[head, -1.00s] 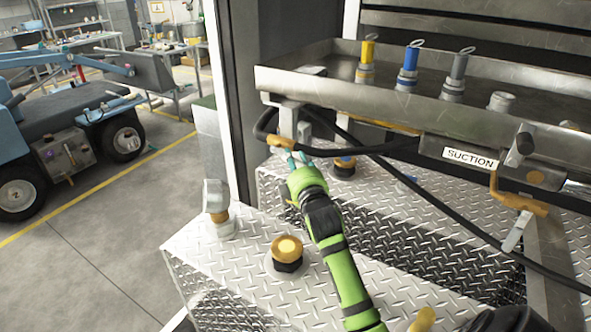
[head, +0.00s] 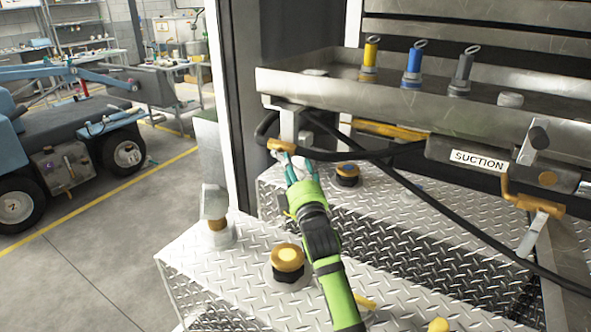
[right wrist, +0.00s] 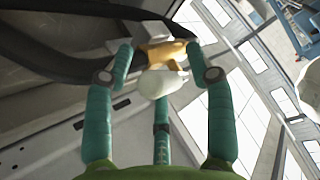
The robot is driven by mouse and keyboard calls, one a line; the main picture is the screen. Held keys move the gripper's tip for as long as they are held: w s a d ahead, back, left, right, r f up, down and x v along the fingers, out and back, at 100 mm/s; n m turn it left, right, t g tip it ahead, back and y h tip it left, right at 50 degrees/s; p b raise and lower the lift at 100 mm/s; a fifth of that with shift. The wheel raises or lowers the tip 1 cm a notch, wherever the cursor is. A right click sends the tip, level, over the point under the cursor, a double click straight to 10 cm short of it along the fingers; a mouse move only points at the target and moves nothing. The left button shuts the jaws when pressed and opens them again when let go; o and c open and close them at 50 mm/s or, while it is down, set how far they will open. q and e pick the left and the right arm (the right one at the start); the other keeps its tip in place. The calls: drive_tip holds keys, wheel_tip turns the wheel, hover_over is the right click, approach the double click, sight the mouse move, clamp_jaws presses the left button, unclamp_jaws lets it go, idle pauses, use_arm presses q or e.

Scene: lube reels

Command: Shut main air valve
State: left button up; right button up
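A small brass-yellow valve (head: 282,145) sits on a black hose under the left end of the metal tray. I take it to be the air valve, though no label on it can be read. My right gripper (head: 296,172), green with teal fingers, reaches up to it from below. In the right wrist view, the yellow valve (right wrist: 165,52) with a pale rounded end lies between the spread fingertips (right wrist: 160,72). The fingers are open around it; whether one touches it I cannot tell. My left gripper is out of view.
A metal tray (head: 330,92) holds yellow, blue and grey capped fittings. A SUCTION label (head: 479,161) and another yellow valve handle (head: 532,203) are at the right. Black hoses cross beneath the tray. Brass-capped fittings (head: 287,258) stand on the diamond-plate deck (head: 225,270).

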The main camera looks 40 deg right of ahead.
drive_tip(key=shift+s, duration=0.1)
drive_tip(key=v, duration=1.2)
